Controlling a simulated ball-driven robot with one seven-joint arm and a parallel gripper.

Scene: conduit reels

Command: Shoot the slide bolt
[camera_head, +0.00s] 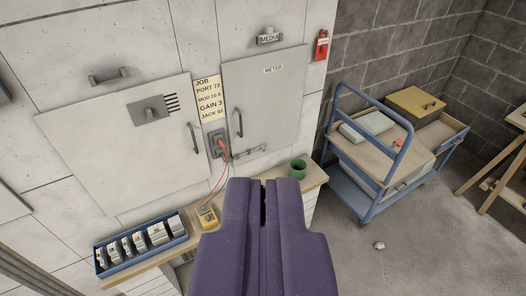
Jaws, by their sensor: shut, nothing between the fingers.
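A small metal slide bolt (250,151) is fixed near the lower edge of the grey door marked METER (277,105). It lies roughly level, and its exact position is too small to tell. The METER door looks closed and has a dark bar handle (238,122) at its left side. My purple gripper (264,184) is in the lower middle of the view. It is shut and empty, apart from the bolt, and appears below and in front of it. It hides part of the wooden shelf.
A red plug and socket (218,144) sit left of the bolt, with a cable down to a yellow meter (207,215). A green cup (298,169) stands on the shelf (315,178). A blue tray (140,246) is at left. A blue cart (372,180) stands right, beside open floor.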

